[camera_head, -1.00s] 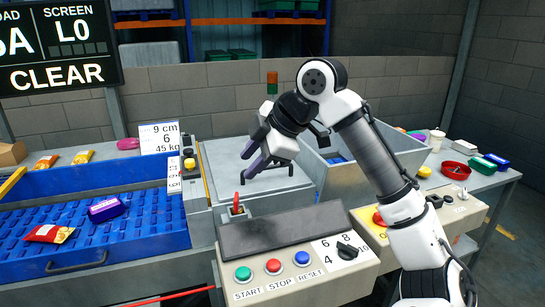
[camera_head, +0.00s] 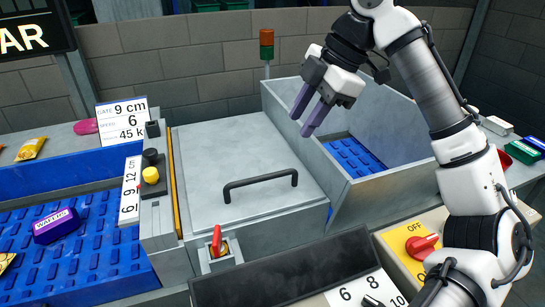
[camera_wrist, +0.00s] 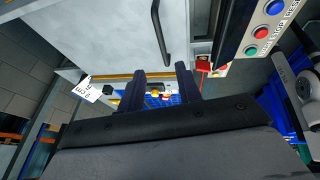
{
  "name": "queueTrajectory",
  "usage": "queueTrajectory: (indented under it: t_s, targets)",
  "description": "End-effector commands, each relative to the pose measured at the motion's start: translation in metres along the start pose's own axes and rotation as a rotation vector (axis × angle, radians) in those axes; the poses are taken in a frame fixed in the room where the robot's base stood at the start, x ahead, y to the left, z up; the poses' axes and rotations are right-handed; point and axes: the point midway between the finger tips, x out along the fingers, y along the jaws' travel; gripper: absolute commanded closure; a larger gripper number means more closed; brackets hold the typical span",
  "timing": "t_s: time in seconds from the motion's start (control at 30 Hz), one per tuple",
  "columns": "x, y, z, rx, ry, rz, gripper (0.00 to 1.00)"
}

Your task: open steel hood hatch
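The steel hood hatch (camera_head: 225,150) is a flat grey lid in the middle of the head view, lying shut. A black bar handle (camera_head: 260,184) is fixed near its front edge. In the wrist view the hatch (camera_wrist: 120,38) fills the upper middle, with its handle (camera_wrist: 161,32) at the top. My gripper (camera_head: 308,117) hangs above and to the right of the hatch, apart from the handle. Its two purple fingers are spread with nothing between them; they show dark in the wrist view (camera_wrist: 160,92).
A blue conveyor (camera_head: 85,262) with a purple packet (camera_head: 57,226) lies left. An open steel bin (camera_head: 385,165) stands right of the hatch. A red switch (camera_head: 217,243) stands in front of it, and a yellow panel with a red knob (camera_head: 422,245) is at the front right.

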Motion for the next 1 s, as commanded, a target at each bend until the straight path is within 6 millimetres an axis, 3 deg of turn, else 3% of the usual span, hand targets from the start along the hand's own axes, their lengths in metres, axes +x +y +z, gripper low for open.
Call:
queueTrajectory:
  t_s: [0.17,0.6,0.8,1.0]
  targets:
    - [0.024,-0.001,0.0,0.001,0.001,-0.002,0.66]
    - [0.112,0.0,0.0,0.002,-0.001,-0.001,0.66]
    - [0.131,0.0,0.0,0.002,0.0,0.0,0.66]
    - [0.135,0.0,0.0,0.002,0.001,0.001,0.66]
